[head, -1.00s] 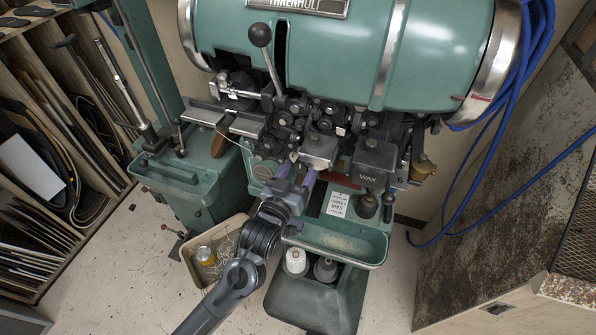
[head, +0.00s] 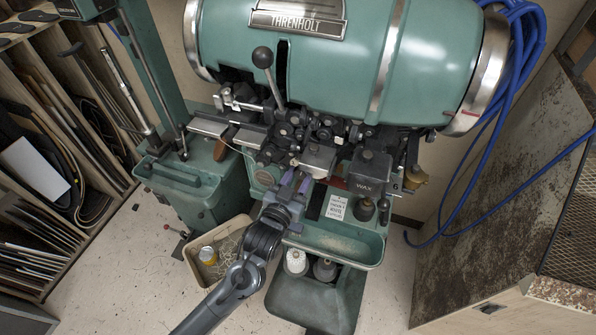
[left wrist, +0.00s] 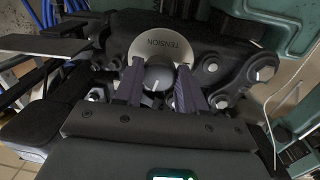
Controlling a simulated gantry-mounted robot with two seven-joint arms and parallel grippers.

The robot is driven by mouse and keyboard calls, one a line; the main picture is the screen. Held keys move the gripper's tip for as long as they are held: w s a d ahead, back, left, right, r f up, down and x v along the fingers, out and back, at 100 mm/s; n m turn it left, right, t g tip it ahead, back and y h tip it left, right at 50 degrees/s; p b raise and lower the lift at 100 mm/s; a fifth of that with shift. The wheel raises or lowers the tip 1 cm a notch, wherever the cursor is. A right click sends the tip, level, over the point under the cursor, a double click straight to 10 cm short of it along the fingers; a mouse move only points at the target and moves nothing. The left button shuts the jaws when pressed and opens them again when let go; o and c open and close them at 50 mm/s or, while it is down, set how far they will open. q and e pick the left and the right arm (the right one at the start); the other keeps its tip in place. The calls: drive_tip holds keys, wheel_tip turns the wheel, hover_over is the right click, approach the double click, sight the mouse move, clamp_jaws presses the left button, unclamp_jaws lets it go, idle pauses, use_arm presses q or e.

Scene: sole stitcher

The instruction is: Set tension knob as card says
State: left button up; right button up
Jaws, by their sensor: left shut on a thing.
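In the head view my left gripper (head: 296,181) reaches up to the front of the green stitcher (head: 330,60), and the knob is hidden there. A white card (head: 337,207) with printed lines is on the machine just right of the gripper; its text is too small to read. My right gripper is not in view.
A black box marked WAX (head: 369,168) and a ball-topped lever (head: 263,58) are near the gripper. A green tray (head: 340,245) and thread spools (head: 297,262) lie below. A bin (head: 215,265) stands on the floor, and blue hoses (head: 505,90) hang at the right.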

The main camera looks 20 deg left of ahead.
use_arm(q)
drive_tip(key=m+p, duration=0.4)
drive_tip(key=p, duration=0.1)
drive_tip(key=shift+r, duration=0.3)
drive_tip(key=shift+f+m+p, duration=0.2)
drive_tip(key=shift+m+p, duration=0.9)
drive_tip(key=o, duration=1.1)
drive_tip(key=shift+c, duration=0.2)
drive_tip(key=s, duration=1)
drive_tip(key=shift+s+r, duration=0.25)
drive_tip(key=shift+s, duration=0.15)
